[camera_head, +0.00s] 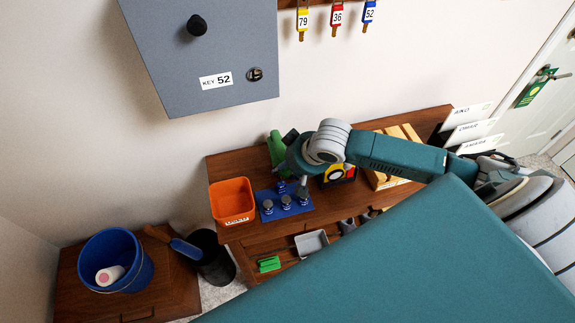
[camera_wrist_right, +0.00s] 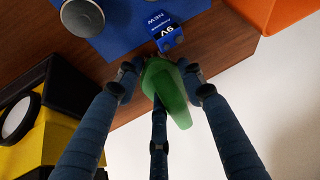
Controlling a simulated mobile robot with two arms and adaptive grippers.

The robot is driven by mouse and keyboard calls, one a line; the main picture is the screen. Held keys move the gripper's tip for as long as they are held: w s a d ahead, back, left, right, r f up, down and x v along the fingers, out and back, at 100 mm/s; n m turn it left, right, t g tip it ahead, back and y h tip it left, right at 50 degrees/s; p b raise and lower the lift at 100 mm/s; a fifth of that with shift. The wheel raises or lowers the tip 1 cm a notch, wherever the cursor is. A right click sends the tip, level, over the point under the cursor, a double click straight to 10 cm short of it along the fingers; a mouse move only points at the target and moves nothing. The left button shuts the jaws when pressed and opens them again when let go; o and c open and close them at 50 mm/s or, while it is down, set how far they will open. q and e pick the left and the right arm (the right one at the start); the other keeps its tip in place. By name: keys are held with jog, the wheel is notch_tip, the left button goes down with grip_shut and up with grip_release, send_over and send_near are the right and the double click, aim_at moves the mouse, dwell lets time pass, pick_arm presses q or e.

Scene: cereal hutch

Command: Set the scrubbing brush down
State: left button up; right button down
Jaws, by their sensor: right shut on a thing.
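A green thing, which I take to be the scrubbing brush (camera_head: 277,148), shows at the back of the wooden desk beside my right gripper (camera_head: 295,160). In the right wrist view the green brush (camera_wrist_right: 170,98) is between the fingers of my right gripper (camera_wrist_right: 160,75), which is shut on it. Its bristles cannot be made out, and the fingers hide part of it. I cannot tell if it touches the desk (camera_head: 232,160). My left gripper is not in view.
An orange bin (camera_head: 232,200) and a blue mat (camera_head: 274,213) bearing several small items stand on the desk. A yellow-and-black object (camera_head: 336,174) and wooden rack (camera_head: 388,182) are to the right. A grey key cabinet (camera_head: 205,60) hangs above. A blue bucket (camera_head: 139,272) is lower left.

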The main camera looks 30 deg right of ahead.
jog(key=c, duration=1.1)
grip_release()
jog(key=shift+f, duration=0.1)
